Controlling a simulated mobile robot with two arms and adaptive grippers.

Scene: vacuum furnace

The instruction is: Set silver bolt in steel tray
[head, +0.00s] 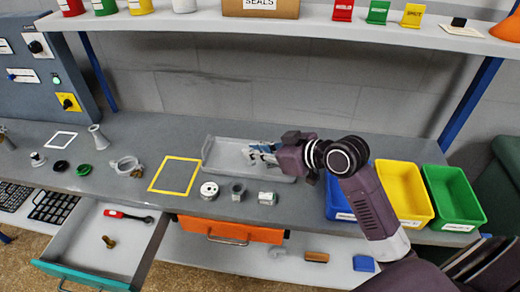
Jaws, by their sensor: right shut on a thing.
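The steel tray (222,164) is a shallow grey tray at the middle of the bench, towards the back. My right gripper (254,153) reaches in from the right and is over the tray. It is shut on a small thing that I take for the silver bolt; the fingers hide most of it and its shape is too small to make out. I cannot tell whether it touches the tray floor. The rest of the tray looks empty. My left gripper is not in view.
Blue (338,203), yellow (403,190) and green bins (453,196) stand right of the tray. A yellow square outline (152,187) lies to its left. Several small parts stand in front, including a white spool (209,191). An open drawer (90,257) juts out at lower left.

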